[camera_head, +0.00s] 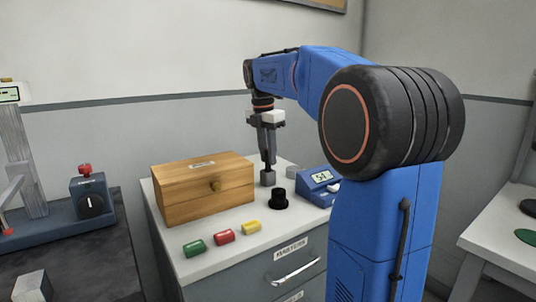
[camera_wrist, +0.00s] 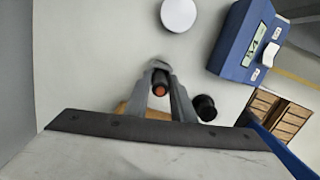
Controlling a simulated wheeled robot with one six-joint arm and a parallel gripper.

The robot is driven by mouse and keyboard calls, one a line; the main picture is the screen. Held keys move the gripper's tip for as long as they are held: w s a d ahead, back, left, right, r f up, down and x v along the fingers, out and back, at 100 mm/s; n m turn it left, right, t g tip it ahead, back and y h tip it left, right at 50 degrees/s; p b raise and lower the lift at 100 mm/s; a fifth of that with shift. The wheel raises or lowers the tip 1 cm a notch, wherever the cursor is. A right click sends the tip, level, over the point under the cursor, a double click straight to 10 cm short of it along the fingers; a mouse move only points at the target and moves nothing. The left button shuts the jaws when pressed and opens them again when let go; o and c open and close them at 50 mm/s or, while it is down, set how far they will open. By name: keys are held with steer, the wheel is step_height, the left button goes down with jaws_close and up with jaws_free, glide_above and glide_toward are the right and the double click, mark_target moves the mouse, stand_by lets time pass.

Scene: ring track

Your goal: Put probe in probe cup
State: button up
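My gripper (camera_head: 268,160) points straight down over the white cabinet top. Its fingers are closed around a slim dark piece, which I take to be the probe; in the wrist view the probe (camera_wrist: 160,88) shows an orange-ringed end between the fingertips. A small grey cylinder (camera_head: 267,178) is directly under the fingertips. A black flanged, cup-like piece (camera_head: 278,200) stands just in front of it, and also shows right of the fingers in the wrist view (camera_wrist: 205,107). I cannot tell which of these two is the probe cup, or whether the probe's lower end is inside the grey one.
A wooden box (camera_head: 204,187) stands left of my gripper. A blue meter (camera_head: 318,187) stands right, with a pale round piece (camera_wrist: 178,15) near it. Green (camera_head: 194,247), red (camera_head: 224,237) and yellow (camera_head: 251,228) cylinders lie along the front. The cabinet top's front right is clear.

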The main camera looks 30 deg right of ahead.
steer(key=shift+o, duration=0.9)
step_height(320, 180, up, 12)
steer(key=a, duration=0.1)
steer(key=shift+a+r, duration=0.15)
steer(key=shift+a, duration=0.05)
steer(key=shift+s, duration=0.25)
